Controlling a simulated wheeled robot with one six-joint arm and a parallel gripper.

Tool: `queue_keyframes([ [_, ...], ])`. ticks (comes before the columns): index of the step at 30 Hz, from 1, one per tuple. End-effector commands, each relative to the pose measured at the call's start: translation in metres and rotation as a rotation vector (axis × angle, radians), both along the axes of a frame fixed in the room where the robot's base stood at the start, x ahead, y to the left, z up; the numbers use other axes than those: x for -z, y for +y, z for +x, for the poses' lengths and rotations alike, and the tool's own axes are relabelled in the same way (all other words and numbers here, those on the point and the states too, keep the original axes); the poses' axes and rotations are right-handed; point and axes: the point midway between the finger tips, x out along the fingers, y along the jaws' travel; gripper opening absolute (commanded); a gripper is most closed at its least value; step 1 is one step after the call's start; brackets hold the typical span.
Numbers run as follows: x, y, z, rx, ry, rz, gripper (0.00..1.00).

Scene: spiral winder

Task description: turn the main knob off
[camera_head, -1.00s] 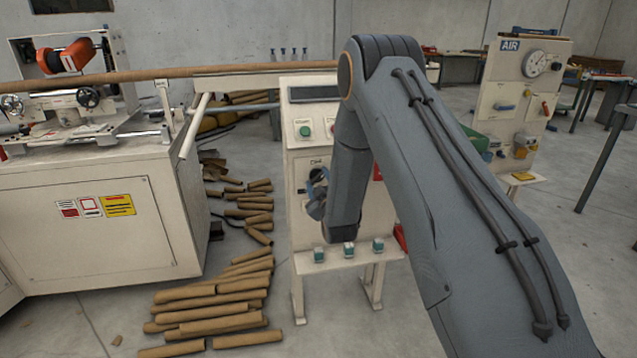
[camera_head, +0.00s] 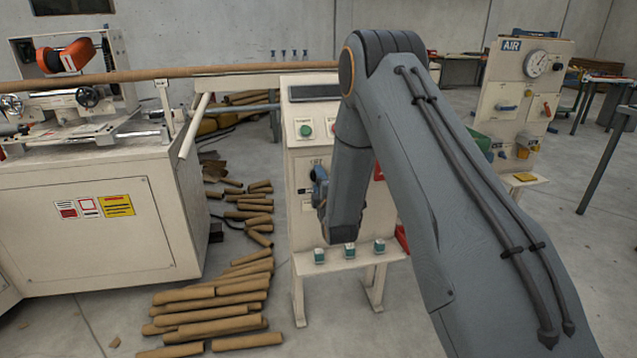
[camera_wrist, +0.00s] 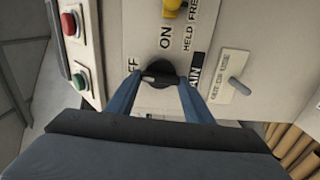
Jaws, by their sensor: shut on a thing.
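The main knob (camera_wrist: 160,84) is black and round with a raised grip bar, next to the MAIN label (camera_wrist: 195,70) in the wrist view. My gripper (camera_wrist: 159,78) has its two blue fingers on either end of the bar and is shut on it. The bar lies roughly across the picture, and a pale mark shows at its left end, on the side of the partly hidden OFF label (camera_wrist: 132,67). The ON label (camera_wrist: 165,40) is above the knob. In the head view my gripper (camera_head: 319,186) is at the control panel (camera_head: 300,215), and the knob is hidden.
Red (camera_wrist: 68,24) and green (camera_wrist: 81,82) buttons sit left of the knob in the wrist view. A yellow part (camera_wrist: 172,7) is above and a grey peg (camera_wrist: 238,86) is to the right. Cardboard tubes (camera_head: 215,305) lie on the floor left of the panel.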

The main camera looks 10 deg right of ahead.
Motion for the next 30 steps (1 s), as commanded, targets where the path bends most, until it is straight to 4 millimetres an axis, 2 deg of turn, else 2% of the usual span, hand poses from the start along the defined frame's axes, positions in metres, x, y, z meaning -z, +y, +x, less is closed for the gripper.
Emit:
queue_keyframes([
  [20, 0.0007, 0.0005, -0.0002, -0.001, 0.001, -0.064, 0.24],
  [21, 0.0007, 0.0005, -0.0002, -0.001, 0.001, -0.063, 0.5],
  [24, 0.0006, 0.0003, -0.0001, -0.001, 0.001, -0.063, 0.66],
  [30, 0.0005, -0.0003, -0.0001, 0.0, 0.0, -0.062, 0.66],
])
